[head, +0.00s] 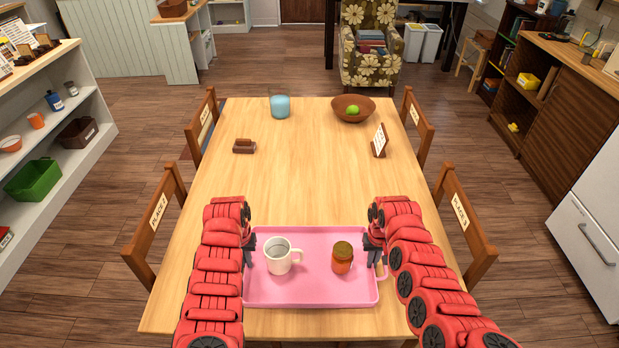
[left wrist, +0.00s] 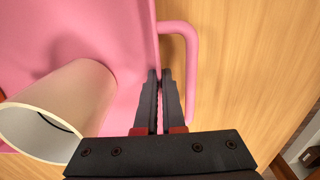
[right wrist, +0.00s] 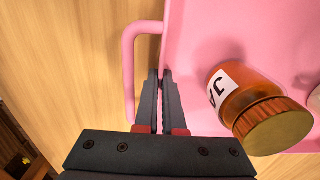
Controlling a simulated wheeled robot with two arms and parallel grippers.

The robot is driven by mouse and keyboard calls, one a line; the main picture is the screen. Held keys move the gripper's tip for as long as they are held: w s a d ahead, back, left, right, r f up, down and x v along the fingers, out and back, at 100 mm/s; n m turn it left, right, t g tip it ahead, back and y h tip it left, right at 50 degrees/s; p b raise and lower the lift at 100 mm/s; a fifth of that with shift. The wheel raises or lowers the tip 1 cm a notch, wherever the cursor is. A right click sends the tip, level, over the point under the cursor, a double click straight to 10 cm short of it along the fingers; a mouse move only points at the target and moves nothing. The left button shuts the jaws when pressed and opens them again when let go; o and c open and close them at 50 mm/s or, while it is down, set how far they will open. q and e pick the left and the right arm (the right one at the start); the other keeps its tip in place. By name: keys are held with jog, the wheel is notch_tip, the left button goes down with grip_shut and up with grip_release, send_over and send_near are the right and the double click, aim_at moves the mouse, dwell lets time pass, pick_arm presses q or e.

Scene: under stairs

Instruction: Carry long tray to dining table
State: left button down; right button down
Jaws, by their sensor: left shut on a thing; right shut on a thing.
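The long pink tray (head: 310,294) is level at the near end of the wooden dining table (head: 310,170); I cannot tell whether it touches the tabletop. A white mug (head: 278,258) stands upright on its left half, and an orange jar (head: 342,260) with a brown lid stands on its right half. My left gripper (head: 250,250) is shut on the tray's left rim, beside the handle, as the left wrist view (left wrist: 159,76) shows. My right gripper (head: 374,252) is shut on the right rim, beside that handle, in the right wrist view (right wrist: 160,76).
A blue cup (head: 279,107), a brown bowl (head: 352,109) with a green fruit, a small brown block (head: 244,146) and a sign stand (head: 379,141) are on the table's far part. Its middle is clear. Chairs (head: 465,228) line both sides.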

pick_arm(q)
jog(key=c, duration=1)
grip_release()
jog(key=shift+f, duration=0.1)
pick_arm(e)
jog(key=c, duration=1)
grip_release()
jog(key=shift+f, duration=0.1)
pick_arm(q)
notch_tip(320, 180, up, 12)
jog(key=shift+f, duration=0.1)
pick_arm(e)
notch_tip(320, 180, up, 12)
jog(key=shift+f, duration=0.1)
